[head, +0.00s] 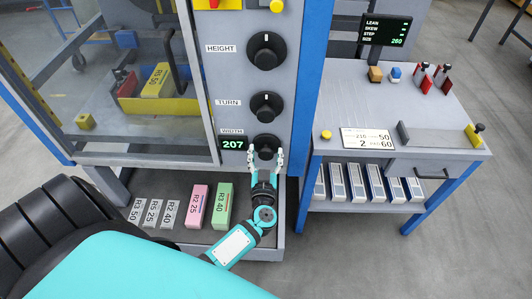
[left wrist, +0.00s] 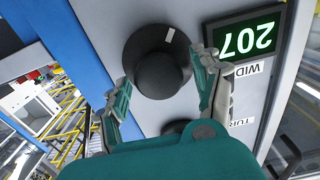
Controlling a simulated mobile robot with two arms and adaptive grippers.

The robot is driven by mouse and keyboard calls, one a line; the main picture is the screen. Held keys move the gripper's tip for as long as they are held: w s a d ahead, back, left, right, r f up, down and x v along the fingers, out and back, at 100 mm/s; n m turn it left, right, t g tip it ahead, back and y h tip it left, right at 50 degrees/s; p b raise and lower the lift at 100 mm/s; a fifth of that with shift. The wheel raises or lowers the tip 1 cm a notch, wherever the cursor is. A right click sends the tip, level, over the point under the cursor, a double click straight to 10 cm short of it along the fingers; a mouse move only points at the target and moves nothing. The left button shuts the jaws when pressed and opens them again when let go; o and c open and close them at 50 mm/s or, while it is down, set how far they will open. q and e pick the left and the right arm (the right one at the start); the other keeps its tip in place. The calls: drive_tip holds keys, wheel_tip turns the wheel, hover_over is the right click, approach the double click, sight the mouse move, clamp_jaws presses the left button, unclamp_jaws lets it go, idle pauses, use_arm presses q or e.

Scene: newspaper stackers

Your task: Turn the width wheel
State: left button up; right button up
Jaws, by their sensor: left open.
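The width wheel (head: 266,146) is a round black knob on the grey panel, below the turn and height wheels, next to a green display (head: 232,143) reading 207. In the left wrist view the wheel (left wrist: 158,62) shows a pale mark on its rim, and the display (left wrist: 245,38) appears upside down. My left gripper (head: 265,157) is open at the wheel, one finger on either side of its lower part. In the left wrist view the fingers (left wrist: 163,88) flank the knob; whether they touch it I cannot tell. My right gripper is out of view.
The turn wheel (head: 266,106) and height wheel (head: 266,51) sit above. A lower shelf holds a pink block (head: 196,206) and a green block (head: 221,206). A side table (head: 400,110) stands to the right, with a blue post (head: 311,80) between. Open floor lies at lower right.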

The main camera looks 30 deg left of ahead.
use_arm(q)
drive_tip(key=shift+w+a, duration=0.15)
drive_tip(key=shift+w, duration=0.1)
drive_tip(key=c, duration=1.1)
drive_tip(key=shift+n+p, duration=0.45)
drive_tip(key=shift+n, duration=1.15)
drive_tip(key=shift+c, duration=0.3)
drive_tip(key=o, duration=1.2)
drive_tip(key=shift+c, duration=0.2)
